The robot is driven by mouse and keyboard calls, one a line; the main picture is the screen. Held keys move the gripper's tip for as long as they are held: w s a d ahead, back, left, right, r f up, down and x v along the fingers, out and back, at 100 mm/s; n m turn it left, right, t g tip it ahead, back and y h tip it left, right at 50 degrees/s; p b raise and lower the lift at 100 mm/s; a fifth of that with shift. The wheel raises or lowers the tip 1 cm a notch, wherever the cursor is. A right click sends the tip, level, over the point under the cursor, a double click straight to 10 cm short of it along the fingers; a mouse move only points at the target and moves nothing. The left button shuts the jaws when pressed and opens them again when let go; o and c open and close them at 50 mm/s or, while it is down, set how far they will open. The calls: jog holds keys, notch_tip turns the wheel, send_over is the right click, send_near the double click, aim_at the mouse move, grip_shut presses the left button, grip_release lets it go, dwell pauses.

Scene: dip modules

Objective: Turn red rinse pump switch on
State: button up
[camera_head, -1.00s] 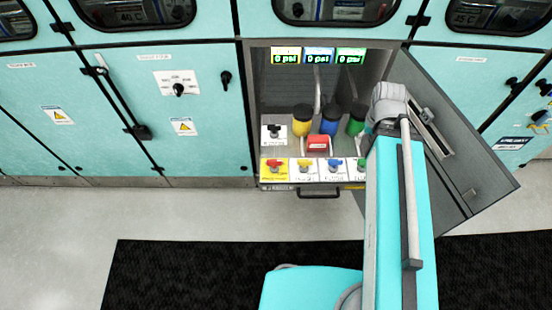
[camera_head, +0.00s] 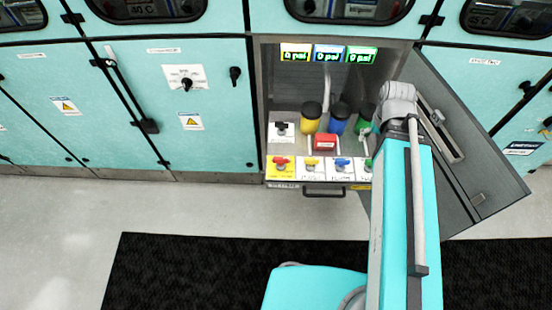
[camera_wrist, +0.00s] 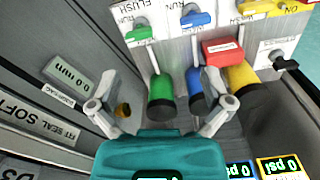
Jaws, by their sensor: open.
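In the open cabinet bay, a red block with a small pale label (camera_head: 325,141) sits behind the row of valves. It also shows in the wrist view (camera_wrist: 222,50), right of centre. A red valve handle (camera_head: 281,161) is on a yellow plate at the row's left end. The labels are too small to tell which red part is the rinse pump switch. My gripper (camera_wrist: 158,92) is open and empty, its fingers spread around the green and blue bottles' area in the picture, apart from the red block. In the head view my arm hides most of it.
Yellow (camera_head: 311,117), blue (camera_head: 339,119) and green (camera_head: 365,118) bottles with black caps stand behind the valves. A black switch (camera_head: 281,126) is on a white plate at left. The open cabinet door (camera_head: 470,150) is at right. Three displays (camera_head: 328,53) read 0 psi.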

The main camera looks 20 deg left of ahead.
jog(key=a+f+n+b, duration=0.1)
jog(key=a+f+b, duration=0.1)
jog(key=a, duration=1.2)
jog(key=n, duration=0.1)
send_over(281, 159)
jog(key=f, duration=0.1)
jog(key=shift+b, duration=0.4)
jog(key=shift+f, duration=0.2)
notch_tip(281, 159, down, 14)
jog(key=b, duration=1.4)
jog(key=shift+r, duration=0.25)
